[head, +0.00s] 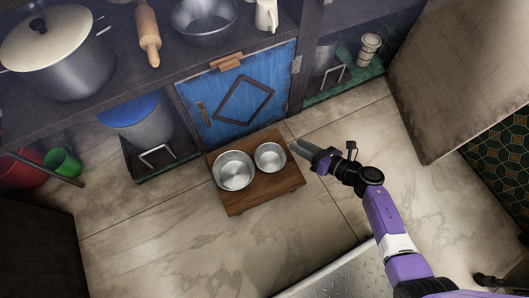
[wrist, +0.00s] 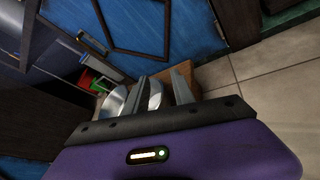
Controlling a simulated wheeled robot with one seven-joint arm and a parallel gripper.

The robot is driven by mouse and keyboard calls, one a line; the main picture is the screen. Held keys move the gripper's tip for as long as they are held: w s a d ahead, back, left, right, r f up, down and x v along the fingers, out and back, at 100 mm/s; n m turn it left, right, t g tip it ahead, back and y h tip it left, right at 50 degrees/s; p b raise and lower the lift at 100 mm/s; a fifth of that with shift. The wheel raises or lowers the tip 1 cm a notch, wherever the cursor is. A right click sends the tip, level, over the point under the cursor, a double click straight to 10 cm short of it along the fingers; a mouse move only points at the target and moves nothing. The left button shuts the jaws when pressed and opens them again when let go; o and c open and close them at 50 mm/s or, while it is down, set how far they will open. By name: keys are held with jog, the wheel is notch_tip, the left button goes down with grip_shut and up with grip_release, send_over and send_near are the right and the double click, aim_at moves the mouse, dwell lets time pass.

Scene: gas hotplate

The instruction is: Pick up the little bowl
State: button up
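The little bowl (head: 270,157) is shiny metal and sits upright on a low wooden board (head: 262,197). A larger metal bowl (head: 233,171) stands beside it on the left. My gripper (head: 308,154) is just right of the little bowl in the head view, apart from it and empty. In the wrist view my gripper (wrist: 160,85) has its two fingers spread. The little bowl (wrist: 155,96) shows between them, partly hidden, and the larger bowl (wrist: 113,102) is to the left.
A blue cabinet door (head: 238,97) stands behind the board. The counter above holds a big lidded pot (head: 62,55), a rolling pin (head: 148,35) and a metal basin (head: 204,22). A grey bucket (head: 147,125) is left of the door.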

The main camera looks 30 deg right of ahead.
aim_at(280, 148)
jog(key=f+n, duration=0.1)
jog(key=s+a+f+n+g, duration=0.1)
jog(key=n, duration=0.1)
jog(key=shift+s+a+f+y, duration=0.2)
jog(key=shift+s+f+y, duration=0.1)
jog(key=shift+y, duration=0.1)
jog(key=shift+s+a+n, duration=0.1)
jog(key=shift+a+n, duration=0.05)
jog(key=shift+n, duration=0.35)
jog(key=shift+b+x, duration=1.45)
jog(key=shift+x, duration=2.45)
grip_shut()
